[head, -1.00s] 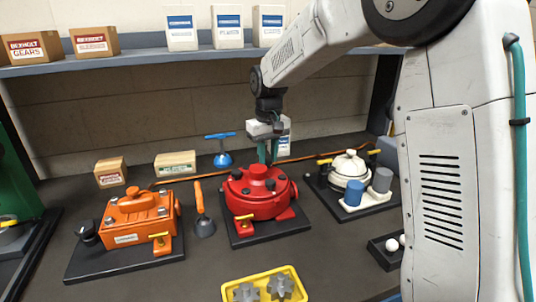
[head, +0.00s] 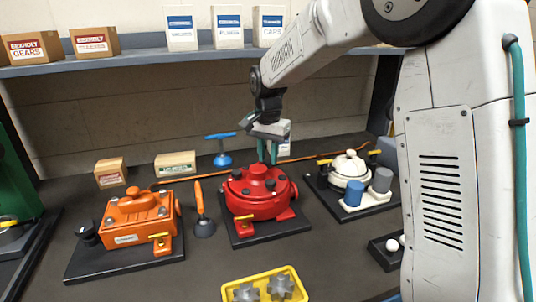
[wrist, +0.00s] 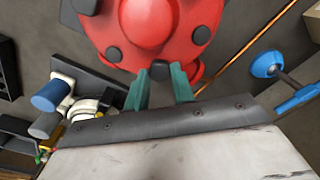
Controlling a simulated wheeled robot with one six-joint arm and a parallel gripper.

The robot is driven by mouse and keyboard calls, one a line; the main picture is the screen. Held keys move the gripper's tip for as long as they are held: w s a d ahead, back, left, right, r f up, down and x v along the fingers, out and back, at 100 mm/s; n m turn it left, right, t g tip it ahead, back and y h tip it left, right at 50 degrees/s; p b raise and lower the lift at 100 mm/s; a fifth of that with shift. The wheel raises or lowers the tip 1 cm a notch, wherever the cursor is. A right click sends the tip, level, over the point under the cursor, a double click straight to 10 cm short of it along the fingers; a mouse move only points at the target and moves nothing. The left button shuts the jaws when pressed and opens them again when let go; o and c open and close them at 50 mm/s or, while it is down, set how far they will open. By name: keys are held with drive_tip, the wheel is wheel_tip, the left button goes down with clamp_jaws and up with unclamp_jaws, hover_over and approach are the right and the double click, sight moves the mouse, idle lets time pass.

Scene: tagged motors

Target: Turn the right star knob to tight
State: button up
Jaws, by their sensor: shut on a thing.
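The red motor (head: 258,208) sits on a black base plate at the middle of the bench, with several dark knobs around a raised red hub. It fills the top of the wrist view (wrist: 150,22). My gripper (head: 267,160) points down at its back side, with teal fingers. In the wrist view my gripper (wrist: 160,76) is shut on a dark knob (wrist: 160,70) at the motor's rim. Other dark knobs show on either side, one at right (wrist: 200,35) and one at left (wrist: 113,54). I cannot read any tight mark or tag on the held knob.
An orange motor (head: 138,219) stands at left and a white motor (head: 349,170) at right. A blue T-handle tool (head: 222,158) is behind, an orange-handled tool (head: 199,205) beside. A yellow tray (head: 235,293) with grey gears lies in front. An orange cable runs behind.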

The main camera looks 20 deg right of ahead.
sight(268, 160)
drive_tip(key=m, duration=0.4)
drive_tip(key=shift+w+r+m, duration=0.1)
drive_tip(key=shift+r+m, duration=0.1)
drive_tip(key=shift+m, duration=0.1)
drive_tip(key=m, duration=0.4)
drive_tip(key=shift+m, duration=0.4)
drive_tip(key=o, duration=1)
drive_tip(key=shift+f, duration=0.1)
wheel_tip(268, 160, up, 8)
drive_tip(key=shift+f, duration=0.1)
